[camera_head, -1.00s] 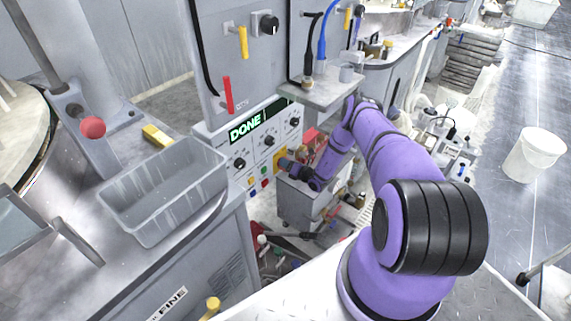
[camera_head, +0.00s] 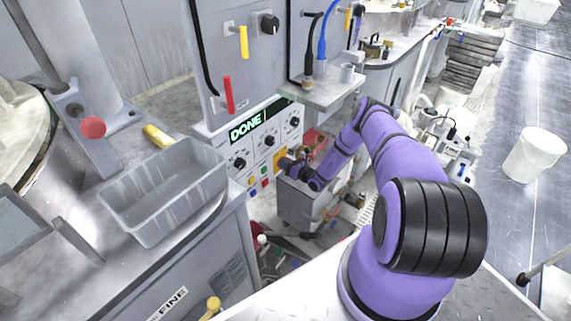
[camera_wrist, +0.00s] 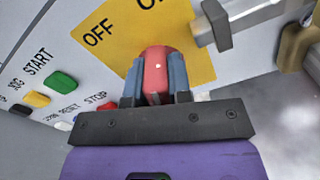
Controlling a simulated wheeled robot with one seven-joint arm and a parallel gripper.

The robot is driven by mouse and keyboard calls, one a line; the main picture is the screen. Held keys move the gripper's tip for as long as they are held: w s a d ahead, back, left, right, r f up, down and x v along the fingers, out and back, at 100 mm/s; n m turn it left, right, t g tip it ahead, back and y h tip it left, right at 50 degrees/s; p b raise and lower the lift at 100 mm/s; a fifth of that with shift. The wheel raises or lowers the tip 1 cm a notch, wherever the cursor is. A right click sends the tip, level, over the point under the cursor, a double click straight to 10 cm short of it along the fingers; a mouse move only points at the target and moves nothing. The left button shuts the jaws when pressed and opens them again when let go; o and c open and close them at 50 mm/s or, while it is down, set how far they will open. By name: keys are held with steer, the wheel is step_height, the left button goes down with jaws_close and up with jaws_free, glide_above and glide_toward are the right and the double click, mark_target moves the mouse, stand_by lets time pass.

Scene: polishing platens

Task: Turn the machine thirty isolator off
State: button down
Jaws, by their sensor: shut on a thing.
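The isolator is a yellow plate (camera_wrist: 120,38) marked OFF, with a partly cropped "O…" beside it, and a red handle (camera_wrist: 157,72). In the head view the yellow plate (camera_head: 281,158) is on the lower right of the white control panel, partly hidden by my gripper (camera_head: 290,164). In the wrist view my gripper (camera_wrist: 156,82) has its blue-grey fingers on both sides of the red handle and is shut on it. The fingers hide the handle's lower part, and I cannot tell exactly which mark it points to. No machine number is readable.
A grey metal bracket (camera_wrist: 215,25) sticks out close to the plate's right. START (camera_wrist: 62,81) and other push buttons lie left of it. The panel display (camera_head: 248,130) reads DONE.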

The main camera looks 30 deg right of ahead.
steer(key=n, duration=0.6)
steer(key=shift+s+a+n, duration=0.1)
steer(key=shift+a+n, duration=0.05)
steer(key=shift+n, duration=0.15)
steer(key=n, duration=0.6)
steer(key=shift+a+f, duration=0.1)
steer(key=shift+a, duration=0.1)
steer(key=shift+n, duration=0.3)
steer(key=c, duration=1)
jaws_free()
steer(key=shift+c, duration=0.2)
steer(key=shift+s, duration=0.15)
steer(key=v, duration=1)
steer(key=shift+s, duration=0.3)
steer(key=shift+d, duration=0.15)
